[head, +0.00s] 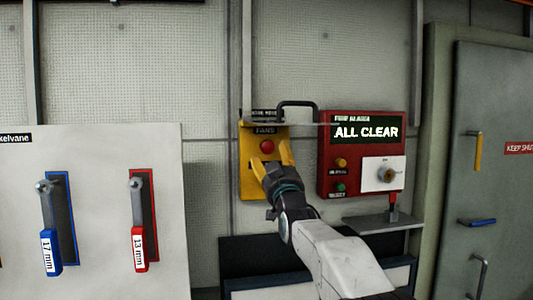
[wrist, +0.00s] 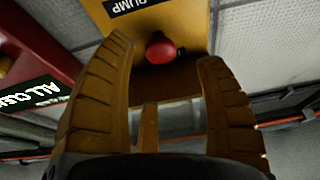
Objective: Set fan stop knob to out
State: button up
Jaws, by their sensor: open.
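A red mushroom-shaped knob (head: 267,146) sits on a yellow wall box (head: 249,184) with a dark label above it. I take it for the fan stop knob, but the label is hard to read. In the wrist view the red knob (wrist: 160,48) shows on the yellow box (wrist: 188,17), just beyond and between the fingertips. My gripper (head: 271,158) is open in front of the box, its yellow fingers just below the knob in the head view. In the wrist view the gripper (wrist: 164,55) is empty. I cannot tell whether the fingers touch the knob or whether it is in or out.
A red panel (head: 325,160) with an "ALL CLEAR" sign (head: 364,131) and small knobs stands right of the box. A dark handle (head: 297,103) is above. A white panel (head: 100,190) with blue and red levers is at left; a grey door (head: 495,100) is at right.

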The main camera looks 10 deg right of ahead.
aim_at(268, 147)
jog(key=shift+w+r+p, duration=0.5)
jog(key=shift+w, duration=0.15)
jog(key=p+x, duration=0.3)
jog(key=x, duration=0.1)
jog(key=shift+w, duration=0.1)
jog(key=shift+p+x, duration=0.7)
jog(key=shift+x, duration=0.05)
jog(key=shift+f, duration=0.1)
jog(key=shift+c, duration=0.2)
